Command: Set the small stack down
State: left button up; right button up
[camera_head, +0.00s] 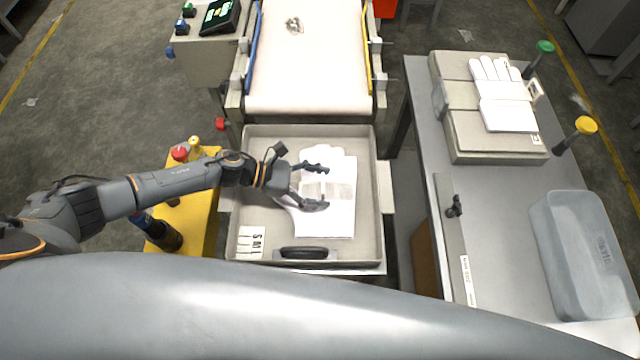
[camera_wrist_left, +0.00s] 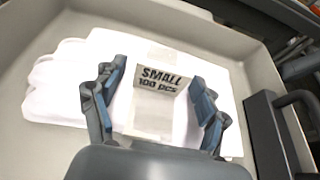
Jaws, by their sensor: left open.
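The small stack (camera_head: 342,207) is a pile of flat white gloves with a paper band. It lies in a shallow grey tray (camera_head: 257,150) at the end of the conveyor. In the left wrist view the stack (camera_wrist_left: 70,95) shows its band label (camera_wrist_left: 160,80), reading "SMALL 100 pcs". My left gripper (camera_head: 322,186) is over the stack, its fingers apart. In the left wrist view the open left gripper (camera_wrist_left: 160,105) has a finger on each side of the band. I cannot tell whether the fingers touch the stack. My right gripper is not in view.
A white conveyor belt (camera_head: 306,60) runs behind the tray. On the right, a grey table (camera_head: 500,200) holds a fixture with another white glove stack (camera_head: 508,112) and an empty grey-blue bin (camera_head: 585,255). A yellow stand (camera_head: 198,215) with a red button is left of the tray.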

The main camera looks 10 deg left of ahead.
pick_arm(q)
jog(key=shift+r, duration=0.2)
jog(key=b+v, duration=0.1)
jog(key=v, duration=0.9)
jog(key=shift+a+f, duration=0.1)
jog(key=shift+a, duration=0.25)
jog(key=shift+s+a+r+b, duration=0.2)
jog(key=shift+a+r+b, duration=0.2)
jog(key=shift+a, duration=0.2)
